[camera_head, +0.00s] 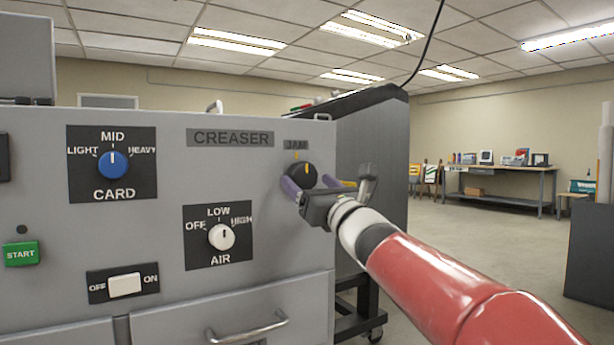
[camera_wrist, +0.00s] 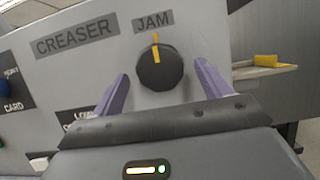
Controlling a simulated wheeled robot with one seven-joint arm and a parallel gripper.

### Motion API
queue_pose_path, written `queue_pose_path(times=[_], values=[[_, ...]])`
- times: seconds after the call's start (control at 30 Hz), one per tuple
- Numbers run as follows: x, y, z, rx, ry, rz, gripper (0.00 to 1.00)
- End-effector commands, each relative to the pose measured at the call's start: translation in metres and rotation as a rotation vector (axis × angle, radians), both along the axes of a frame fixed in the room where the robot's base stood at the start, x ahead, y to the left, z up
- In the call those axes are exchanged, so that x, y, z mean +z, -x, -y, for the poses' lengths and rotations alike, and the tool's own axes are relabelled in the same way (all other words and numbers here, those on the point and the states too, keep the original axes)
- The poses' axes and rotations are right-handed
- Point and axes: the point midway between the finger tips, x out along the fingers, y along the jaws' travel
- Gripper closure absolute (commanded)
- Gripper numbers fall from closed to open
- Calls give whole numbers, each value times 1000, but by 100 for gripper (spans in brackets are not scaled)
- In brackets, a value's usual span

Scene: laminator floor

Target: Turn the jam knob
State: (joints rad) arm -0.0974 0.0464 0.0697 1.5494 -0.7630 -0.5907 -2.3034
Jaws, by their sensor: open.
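The jam knob (camera_wrist: 160,68) is round and black with a yellow pointer line that stands near upright, under a JAM label (camera_wrist: 153,21). In the head view the knob (camera_head: 301,175) sits at the upper right of the grey creaser panel (camera_head: 240,165), partly hidden by my gripper. My gripper (camera_wrist: 160,82) is open, with one purple finger on each side of the knob in the wrist view. Gaps show between the fingers and the knob there. In the head view my gripper (camera_head: 318,190) reaches in from the right; whether it touches the panel I cannot tell.
Left of the jam knob are a blue CARD knob (camera_head: 113,164), a white AIR knob (camera_head: 221,236), an off/on switch (camera_head: 125,285) and a green START button (camera_head: 21,253). A drawer handle (camera_head: 248,330) sticks out below. A dark cabinet (camera_head: 375,140) stands behind the panel's right edge.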

Motion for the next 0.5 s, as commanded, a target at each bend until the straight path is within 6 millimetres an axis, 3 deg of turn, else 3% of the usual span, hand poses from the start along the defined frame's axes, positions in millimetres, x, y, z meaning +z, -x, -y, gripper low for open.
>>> queue_pose_path(times=[0.2,0.47,0.5], values=[[8,-14,-10,1,-2,-1,23],[8,-15,-11,0,-2,-1,23],[7,-15,-10,0,-2,-1,27]])
